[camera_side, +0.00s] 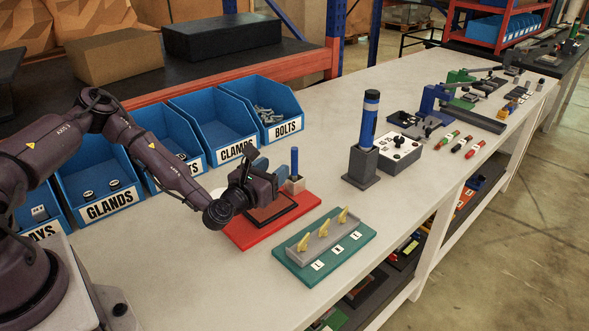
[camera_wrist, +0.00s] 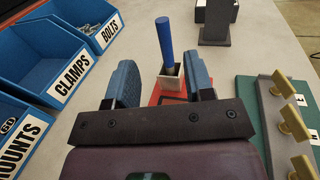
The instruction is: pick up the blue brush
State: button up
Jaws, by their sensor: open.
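The blue brush (camera_side: 294,160) shows as a slim blue upright handle standing in a small pale block (camera_side: 294,186) on the red mat (camera_side: 300,208). Its lower end is hidden in the block. In the wrist view the blue brush (camera_wrist: 165,42) leans slightly and lies ahead of the jaws, between their lines. My gripper (camera_side: 270,170) is just left of the brush in the side view, low over the mat. In the wrist view my gripper (camera_wrist: 163,66) has its blue fingers wide apart, with nothing held between them.
Blue bins, including the clamps bin (camera_side: 215,122) and bolts bin (camera_side: 268,108), line the back. A green board (camera_side: 345,262) with yellow levers lies to the right. A dark blue-and-black tower (camera_side: 369,120) stands on a grey base beyond. The white bench (camera_side: 190,265) is clear in front.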

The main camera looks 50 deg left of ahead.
aim_at(292, 155)
jog(key=x, duration=1)
jog(key=shift+w+d, duration=0.15)
jog(key=shift+w, duration=0.15)
grip_shut()
